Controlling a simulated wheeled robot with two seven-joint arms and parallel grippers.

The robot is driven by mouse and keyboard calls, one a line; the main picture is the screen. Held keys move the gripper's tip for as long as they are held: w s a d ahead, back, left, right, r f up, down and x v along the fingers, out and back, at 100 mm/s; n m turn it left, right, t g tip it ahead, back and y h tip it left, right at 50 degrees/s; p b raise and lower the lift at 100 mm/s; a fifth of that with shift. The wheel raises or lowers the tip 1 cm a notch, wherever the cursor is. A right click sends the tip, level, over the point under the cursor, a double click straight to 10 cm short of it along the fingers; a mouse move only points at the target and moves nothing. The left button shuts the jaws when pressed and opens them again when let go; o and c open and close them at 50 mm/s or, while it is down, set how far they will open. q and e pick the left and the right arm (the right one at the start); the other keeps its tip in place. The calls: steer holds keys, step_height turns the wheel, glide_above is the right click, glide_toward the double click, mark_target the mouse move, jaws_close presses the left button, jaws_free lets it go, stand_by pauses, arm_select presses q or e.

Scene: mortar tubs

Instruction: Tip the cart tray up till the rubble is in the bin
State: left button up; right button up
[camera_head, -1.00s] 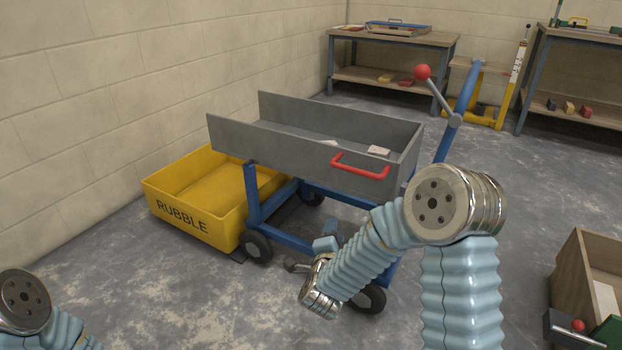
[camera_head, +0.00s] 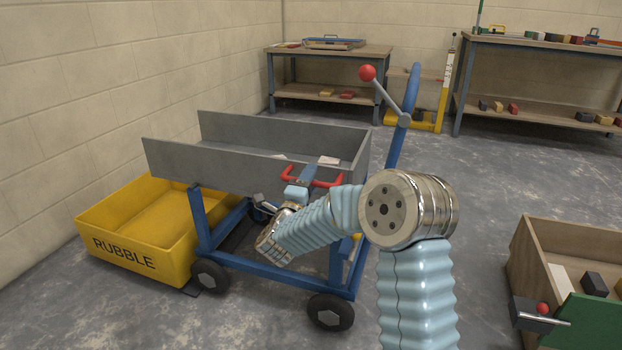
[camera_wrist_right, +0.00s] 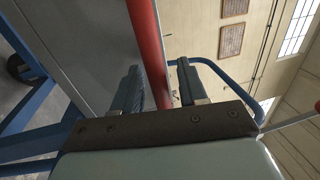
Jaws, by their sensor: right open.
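The grey cart tray (camera_head: 240,165) sits about level on the blue cart frame (camera_head: 270,272). Pale rubble pieces (camera_head: 329,160) lie in it near its right end; the near wall hides part of the floor. A red handle (camera_head: 335,183) is on the tray's near side. My right gripper (camera_head: 304,178) is open at this handle. In the right wrist view the red bar (camera_wrist_right: 146,40) runs between the two fingers (camera_wrist_right: 160,88). The yellow bin (camera_head: 185,250) marked RUBBLE stands under the tray's left end; its visible floor is bare. My left gripper is out of view.
A grey lever with a red knob (camera_head: 367,73) rises by the cart's blue push bar (camera_head: 408,110). A wooden crate (camera_head: 530,255) stands at the right. Workbenches (camera_head: 330,52) line the back. A block wall (camera_head: 60,120) is close on the left.

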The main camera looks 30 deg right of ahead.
steer(key=shift+w+d, duration=0.3)
steer(key=shift+d, duration=0.1)
steer(key=shift+c, duration=0.2)
jaws_close()
steer(key=shift+r, duration=0.1)
